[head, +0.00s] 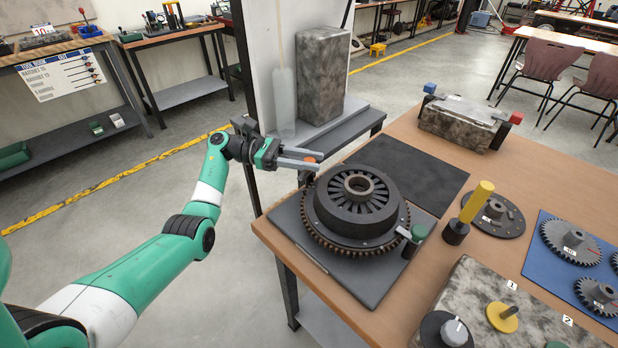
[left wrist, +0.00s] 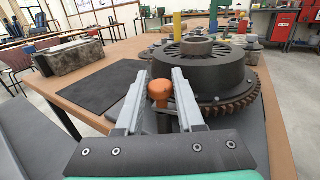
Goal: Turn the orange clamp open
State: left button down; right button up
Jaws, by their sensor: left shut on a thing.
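The orange clamp (head: 312,156) has a rounded orange knob and sits at the far left edge of the dark gear assembly (head: 357,205). In the left wrist view the orange clamp (left wrist: 160,91) stands upright between the fingers, next to the toothed rim. My left gripper (head: 312,160) reaches in from the left and is shut on the orange clamp. The grey fingers hide the lower part of the clamp in the head view. My right gripper is not in view.
A green-knobbed clamp (head: 418,232) sits at the near right of the assembly. A yellow-handled tool (head: 477,202) stands to the right. A black mat (head: 430,178) lies bare behind the assembly. A tall stone-like block (head: 322,75) stands on a shelf behind my gripper.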

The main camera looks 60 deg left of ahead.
pick_arm(q)
jog(key=shift+f+m+g+h+b, duration=0.1)
jog(key=shift+m+g+h+b, duration=0.35)
jog(key=shift+m+g+h, duration=0.25)
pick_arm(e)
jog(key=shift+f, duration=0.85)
pick_arm(q)
jog(key=c, duration=0.8)
grip_release()
